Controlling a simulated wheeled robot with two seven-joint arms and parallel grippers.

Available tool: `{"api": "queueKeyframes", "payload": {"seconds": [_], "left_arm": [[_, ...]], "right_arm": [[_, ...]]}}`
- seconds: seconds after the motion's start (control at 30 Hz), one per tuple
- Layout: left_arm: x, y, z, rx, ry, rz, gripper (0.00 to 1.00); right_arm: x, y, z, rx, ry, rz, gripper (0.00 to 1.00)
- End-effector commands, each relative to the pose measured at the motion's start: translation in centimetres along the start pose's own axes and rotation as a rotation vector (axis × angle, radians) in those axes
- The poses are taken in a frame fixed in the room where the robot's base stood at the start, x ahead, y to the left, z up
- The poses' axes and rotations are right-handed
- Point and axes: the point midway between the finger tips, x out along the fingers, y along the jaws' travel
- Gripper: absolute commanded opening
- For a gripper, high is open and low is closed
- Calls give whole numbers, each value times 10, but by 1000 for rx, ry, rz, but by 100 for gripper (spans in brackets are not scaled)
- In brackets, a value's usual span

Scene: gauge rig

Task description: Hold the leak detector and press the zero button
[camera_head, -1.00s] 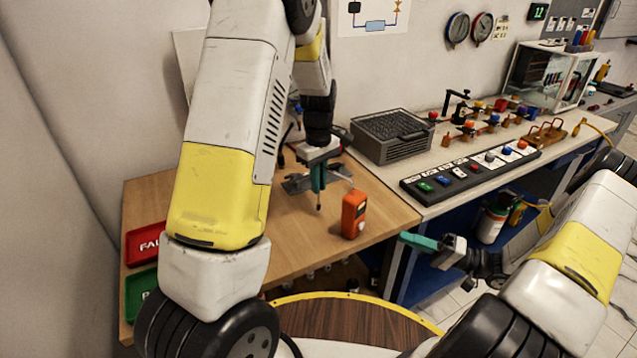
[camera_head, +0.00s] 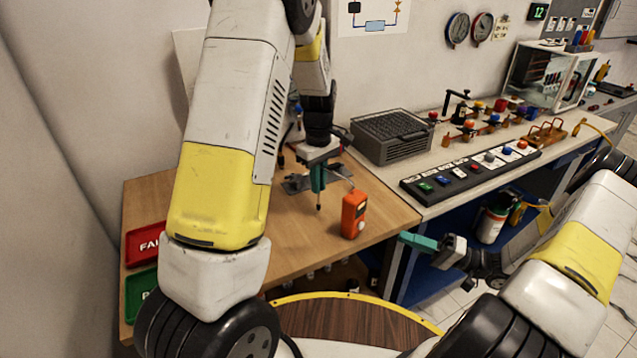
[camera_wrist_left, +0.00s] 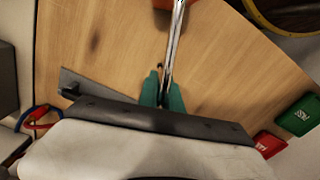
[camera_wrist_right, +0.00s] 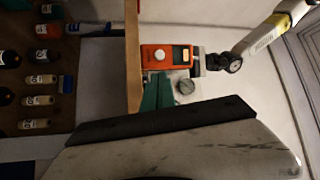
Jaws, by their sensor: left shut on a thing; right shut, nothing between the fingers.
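The leak detector (camera_head: 352,216) is an orange box near the front edge of the wooden bench. Its face in the right wrist view (camera_wrist_right: 178,66) has a pale round button (camera_wrist_right: 160,55) and a small dark screen. My left gripper (camera_head: 318,190) is shut on a shiny metal rod (camera_wrist_left: 175,42). The rod runs towards an orange part at the top of the left wrist view. I cannot tell whether the detector touches the bench. My right gripper (camera_head: 418,241) is shut and empty, to the right of the detector and apart from it.
Red (camera_head: 146,243) and green (camera_head: 141,292) trays lie at the bench's left. A grey plate (camera_wrist_left: 85,88) lies by my left gripper. A grey crate (camera_head: 392,145) and a button strip (camera_head: 470,172) occupy the adjoining bench. Bottles stand on the blue shelf below.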

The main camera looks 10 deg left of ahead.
Motion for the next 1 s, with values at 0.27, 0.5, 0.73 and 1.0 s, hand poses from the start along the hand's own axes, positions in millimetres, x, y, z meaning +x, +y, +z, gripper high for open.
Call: {"api": "queueKeyframes", "payload": {"seconds": [0.27, 0.5, 0.73, 1.0], "left_arm": [[0, 0, 0, 0, 0, 1, 0], [0, 0, 0, 0, 0, 1, 0], [0, 0, 0, 0, 0, 1, 0], [0, 0, 0, 0, 0, 0, 0]], "right_arm": [[0, 0, 0, 1, 1, -1, 0], [4, 1, 24, 252, 107, -135, 0], [8, -12, 54, 742, 278, -490, 0], [6, -27, 64, 1042, 334, -794, 0]]}}
